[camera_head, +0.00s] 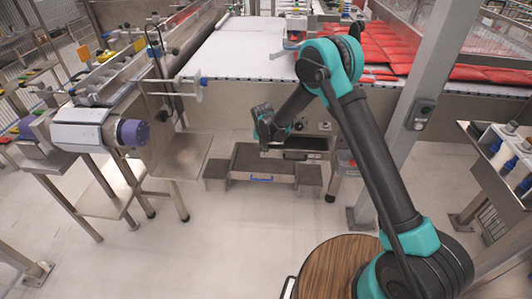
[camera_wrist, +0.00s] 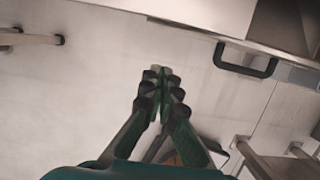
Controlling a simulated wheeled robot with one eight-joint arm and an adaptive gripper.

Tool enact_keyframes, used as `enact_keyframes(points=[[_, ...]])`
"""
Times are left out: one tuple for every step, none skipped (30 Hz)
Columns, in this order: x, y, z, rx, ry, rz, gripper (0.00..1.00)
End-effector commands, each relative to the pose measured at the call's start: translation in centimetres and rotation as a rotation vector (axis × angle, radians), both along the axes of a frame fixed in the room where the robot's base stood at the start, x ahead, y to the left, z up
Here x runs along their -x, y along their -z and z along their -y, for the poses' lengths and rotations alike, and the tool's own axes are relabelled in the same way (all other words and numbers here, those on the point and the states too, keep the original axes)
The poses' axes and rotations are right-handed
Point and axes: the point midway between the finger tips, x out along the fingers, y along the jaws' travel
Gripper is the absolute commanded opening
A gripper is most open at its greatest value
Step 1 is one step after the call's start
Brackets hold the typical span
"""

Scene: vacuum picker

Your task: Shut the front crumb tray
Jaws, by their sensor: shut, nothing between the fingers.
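The front crumb tray (camera_head: 250,178) is a metal drawer low under the conveyor in the head view. In the head view my wrist hangs above the tray's rear, and the fingertips are hard to make out.
The white conveyor belt (camera_head: 235,50) runs above the tray, with red packs (camera_head: 395,45) at right. A steel post (camera_head: 405,120) stands right of my arm. A side machine with a purple knob (camera_head: 133,132) stands at left. The floor (camera_head: 235,235) before the tray is clear.

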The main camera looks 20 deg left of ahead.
Motion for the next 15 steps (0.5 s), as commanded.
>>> enact_keyframes(points=[[0.3,-1.0,0.1,0.0,0.0,0.0,0.0],[0.4,-1.5,0.1,0.0,0.0,0.0,0.0],[0.6,-2.3,0.2,0.0,0.0,0.0,0.0],[0.7,-2.7,0.2,0.0,0.0,0.0,0.0],[0.8,-3.2,0.2,0.0,0.0,0.0,0.0],[0.9,-3.9,0.3,0.0,0.0,0.0,0.0],[1.0,-4.3,0.3,0.0,0.0,0.0,0.0],[1.1,-4.6,0.3,0.0,0.0,0.0,0.0],[1.3,-5.1,0.4,0.0,0.0,0.0,0.0],[1.3,-5.4,0.4,0.0,0.0,0.0,0.0],[1.4,-5.6,0.4,0.0,0.0,0.0,0.0],[1.4,-5.9,0.4,0.0,0.0,0.0,0.0],[1.4,-6.1,0.4,0.0,0.0,0.0,0.0],[1.4,-6.2,0.6,-0.001,0.001,0.002,0.0],[1.2,-6.3,1.3,-0.003,0.003,0.007,0.0]])
